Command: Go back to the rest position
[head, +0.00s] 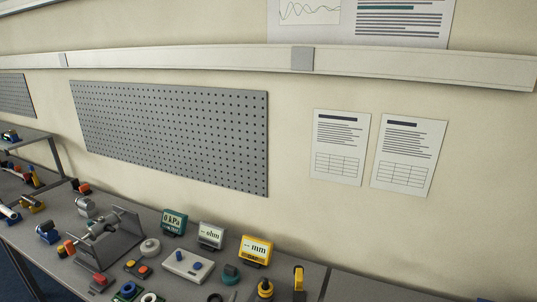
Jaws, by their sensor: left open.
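Neither of my grippers can be made out in the head view, and no part of my arms is clear in it. The grey work table (345,287) runs along the bottom of the view, with a pipe test fixture (128,238) at its left part. The fixture is a grey stand with a metallic cylinder in it. No held object is visible.
Behind the fixture stand a green kPa display (173,222), a white ohm display (211,236) and a yellow mm gauge (256,251). A white switch box (187,265) and small parts crowd the front. A pegboard (170,135) hangs on the wall.

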